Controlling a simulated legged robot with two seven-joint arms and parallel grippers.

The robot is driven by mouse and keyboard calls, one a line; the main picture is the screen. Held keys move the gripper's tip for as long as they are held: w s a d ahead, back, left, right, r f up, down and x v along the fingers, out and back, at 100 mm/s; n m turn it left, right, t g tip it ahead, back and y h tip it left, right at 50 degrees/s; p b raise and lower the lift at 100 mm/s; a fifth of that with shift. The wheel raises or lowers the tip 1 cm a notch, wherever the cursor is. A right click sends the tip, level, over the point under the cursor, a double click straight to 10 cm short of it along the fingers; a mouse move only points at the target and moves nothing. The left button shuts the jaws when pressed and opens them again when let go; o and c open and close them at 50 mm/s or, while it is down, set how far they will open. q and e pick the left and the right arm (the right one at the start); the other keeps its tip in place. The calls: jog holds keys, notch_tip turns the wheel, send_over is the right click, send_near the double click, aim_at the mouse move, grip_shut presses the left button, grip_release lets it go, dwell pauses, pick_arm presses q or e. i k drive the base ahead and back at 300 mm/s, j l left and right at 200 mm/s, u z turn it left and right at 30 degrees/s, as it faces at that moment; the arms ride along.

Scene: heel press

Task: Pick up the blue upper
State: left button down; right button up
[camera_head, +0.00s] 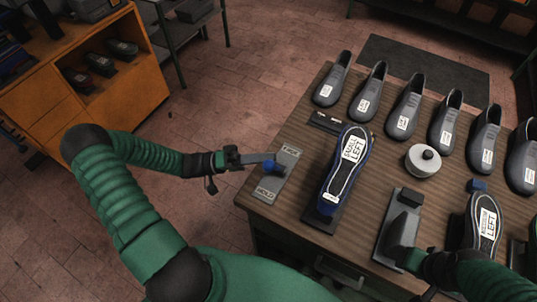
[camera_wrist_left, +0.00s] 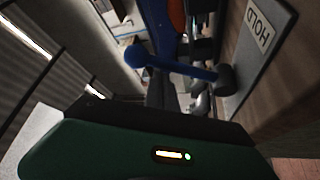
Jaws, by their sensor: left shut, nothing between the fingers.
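The blue upper (camera_head: 330,196) sits sole-up on a dark stand in the middle of the table, with a white label reading LEFT on its sole. My left gripper (camera_head: 262,158) is shut and empty at the table's left edge, left of the upper and apart from it. It is beside a blue-knobbed lever (camera_head: 270,167), which also shows in the left wrist view (camera_wrist_left: 135,56); I cannot tell if they touch. My right gripper (camera_head: 405,228) is dark and partly hidden at the lower right, over a grey plate; its jaws are unclear.
The lever's grey plate (camera_head: 280,182) is marked HOLD. A second sole-up shoe (camera_head: 485,222) stands at the right. Several grey shoes (camera_head: 404,105) line the back of the wooden table (camera_head: 297,200). A round grey weight (camera_head: 424,163) sits between. An orange cabinet (camera_head: 140,75) stands behind left.

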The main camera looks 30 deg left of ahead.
aim_at(354, 143)
jog(key=k+j, duration=0.15)
jog(key=k+j+u, duration=0.15)
jog(key=j, duration=0.25)
jog(key=k+j, duration=0.1)
jog(key=j, duration=0.25)
jog(key=k+j, duration=0.15)
jog(key=j, duration=0.15)
